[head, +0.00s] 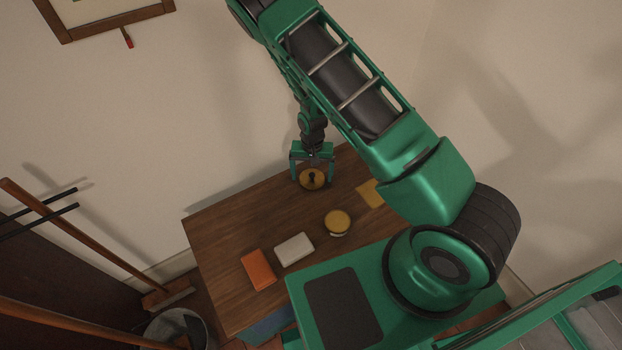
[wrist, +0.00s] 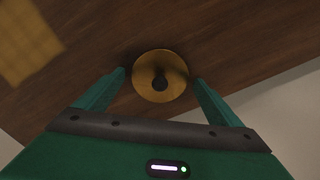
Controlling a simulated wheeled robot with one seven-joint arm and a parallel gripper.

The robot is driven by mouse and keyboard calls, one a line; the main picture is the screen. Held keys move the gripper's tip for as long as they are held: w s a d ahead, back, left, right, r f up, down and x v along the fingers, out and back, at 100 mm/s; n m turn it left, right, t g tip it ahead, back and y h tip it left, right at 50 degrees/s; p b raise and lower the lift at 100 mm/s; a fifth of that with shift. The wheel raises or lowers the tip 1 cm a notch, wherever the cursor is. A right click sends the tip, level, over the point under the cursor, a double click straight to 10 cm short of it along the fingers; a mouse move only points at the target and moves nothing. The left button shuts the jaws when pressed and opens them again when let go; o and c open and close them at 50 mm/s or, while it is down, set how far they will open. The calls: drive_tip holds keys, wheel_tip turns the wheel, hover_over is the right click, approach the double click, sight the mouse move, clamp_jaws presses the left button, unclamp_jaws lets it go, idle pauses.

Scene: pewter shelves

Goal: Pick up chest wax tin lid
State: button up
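The wax tin lid (head: 313,179) is a round, brass-coloured disc with a dark knob, lying on the wooden chest (head: 225,245) near its back edge. In the wrist view the lid (wrist: 160,77) lies ahead, just beyond and between the fingertips. My gripper (head: 312,172) is open above the lid, its two green fingers apart on either side; in the wrist view the gripper (wrist: 158,75) holds nothing. A round yellow-topped tin (head: 337,222) stands apart on the chest, toward the front.
An orange block (head: 258,269) and a whitish block (head: 294,249) lie at the chest's front left. A yellow cloth or pad (head: 371,193) lies right of the lid and shows in the wrist view (wrist: 25,42). The wall (head: 150,110) stands close behind. A bucket (head: 178,329) is on the floor.

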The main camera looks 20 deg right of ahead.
drive_tip(key=c, duration=0.9)
drive_tip(key=shift+r, duration=0.1)
